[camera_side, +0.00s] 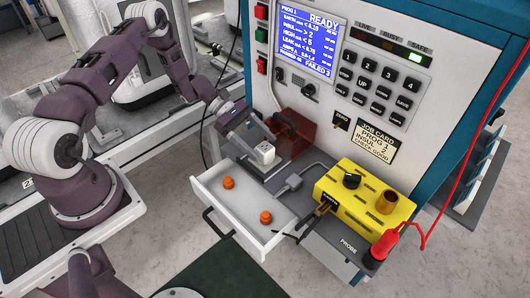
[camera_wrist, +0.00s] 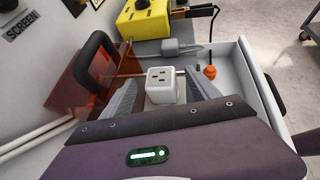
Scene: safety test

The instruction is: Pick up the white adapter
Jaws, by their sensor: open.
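The white adapter (camera_side: 265,153) is a small cube with dark socket slots on its top face. It stands upright beside the red see-through cover, and it also shows in the wrist view (camera_wrist: 161,84). My gripper (camera_side: 250,130) reaches down to it from the upper left in the side view. In the wrist view my gripper's grey fingers (camera_wrist: 161,76) are apart, one on each side of the adapter. I cannot tell whether either finger touches it.
The red cover (camera_side: 300,133) with a black handle stands close behind the adapter. An open white drawer (camera_side: 213,200) holds two orange knobs (camera_side: 228,183). A grey plug (camera_side: 293,182) with a cable and a yellow box (camera_side: 365,203) are to the right. The panel rises behind.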

